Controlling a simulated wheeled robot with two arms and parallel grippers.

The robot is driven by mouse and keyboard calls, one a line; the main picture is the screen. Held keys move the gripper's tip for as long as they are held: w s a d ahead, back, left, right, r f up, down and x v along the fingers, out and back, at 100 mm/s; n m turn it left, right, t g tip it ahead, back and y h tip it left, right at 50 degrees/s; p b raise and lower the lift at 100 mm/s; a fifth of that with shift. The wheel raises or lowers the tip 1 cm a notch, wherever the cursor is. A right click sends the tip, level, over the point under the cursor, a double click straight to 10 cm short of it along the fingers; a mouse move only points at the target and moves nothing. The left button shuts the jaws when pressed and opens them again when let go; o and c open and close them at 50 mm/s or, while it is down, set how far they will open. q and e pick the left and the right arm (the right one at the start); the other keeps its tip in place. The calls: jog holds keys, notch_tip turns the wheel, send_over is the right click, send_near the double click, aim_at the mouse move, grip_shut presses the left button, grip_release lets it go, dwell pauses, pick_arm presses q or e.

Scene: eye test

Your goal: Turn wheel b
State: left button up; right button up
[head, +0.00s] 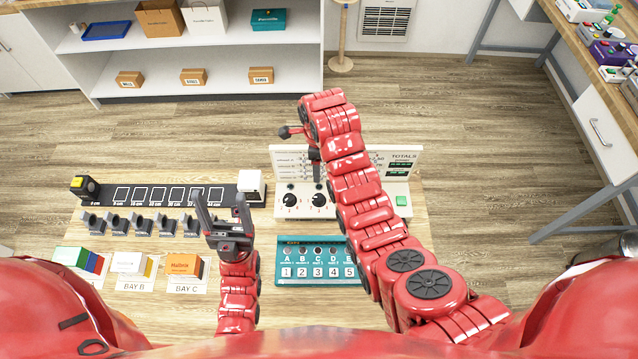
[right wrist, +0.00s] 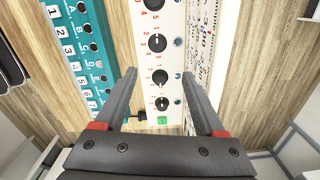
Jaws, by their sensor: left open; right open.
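The white panel (head: 284,213) with black round dials stands behind the teal numbered board. Two dials show in the head view, a left one (head: 290,200) and a second one (head: 319,200); my right arm hides the others. The right wrist view shows several dials in a row, including one near the top (right wrist: 157,43) and one between my fingers (right wrist: 160,77). I cannot read which is wheel b. My right gripper (right wrist: 158,74) is open above the panel, with no dial clearly held. My left gripper (head: 222,203) is open and empty, left of the teal board.
The teal board (head: 305,247) lies in front of the panel. A green button (head: 401,201) is at the panel's right end. A black strip with white squares (head: 145,196), several dark holders (head: 140,224) and labelled bay blocks (head: 184,264) lie left. A totals board stands behind the panel.

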jog(key=b, duration=0.6)
send_near(319, 197)
notch_tip(319, 197, down, 7)
jog(key=p, duration=0.3)
jog(key=shift+w+r+p, duration=0.1)
jog(key=shift+w+p, duration=0.05)
jog(key=shift+p, duration=0.15)
jog(key=shift+f, duration=0.9)
jog(key=shift+f, duration=0.1)
grip_shut()
